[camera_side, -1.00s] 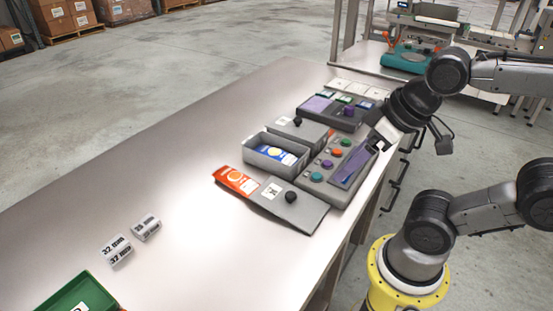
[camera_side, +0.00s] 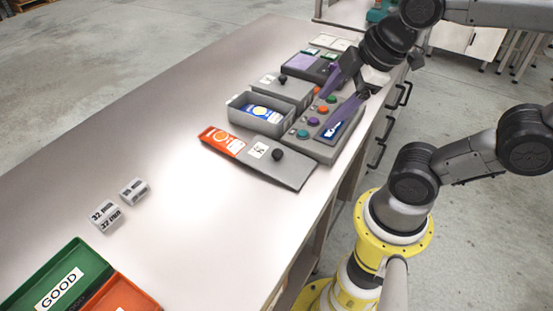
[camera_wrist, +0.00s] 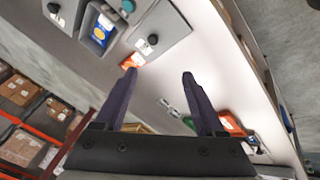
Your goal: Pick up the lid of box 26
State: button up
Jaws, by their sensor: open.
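A flat grey lid (camera_side: 280,163) with a black knob and a white label lies at the near end of the row; the label's number is too small to read. A similar knobbed lid (camera_side: 272,82) sits farther back, beyond an open grey box (camera_side: 236,112) with a blue and yellow card inside. I cannot tell which lid is 26. My gripper (camera_side: 325,112) has purple fingers, open and empty, above the control panel right of the open box. In the wrist view, the fingers (camera_wrist: 158,74) are apart; the near lid (camera_wrist: 163,33) and open box (camera_wrist: 86,36) lie beyond them.
An orange panel (camera_side: 222,141) adjoins the near lid. The button panel (camera_side: 302,146) stands beside the boxes. Two small printed blocks (camera_side: 106,216) and green and orange trays (camera_side: 72,262) lie at the lower left. The middle of the table is clear.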

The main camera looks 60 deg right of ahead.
jog(key=w+n+g, duration=0.1)
jog(key=w+n, duration=0.3)
jog(key=n, duration=0.3)
jog(key=n+g, duration=0.3)
jog(key=n, duration=0.3)
send_over(278, 152)
jog(key=s, duration=0.1)
notch_tip(278, 152, down, 13)
jog(key=shift+a+r, duration=0.1)
jog(key=shift+a, duration=0.05)
jog(key=shift+w+f, duration=0.2)
jog(key=shift+f, duration=1.25)
jog(key=shift+w+f, duration=0.2)
jog(key=shift+f, duration=1.25)
jog(key=shift+c, duration=0.2)
grip_shut()
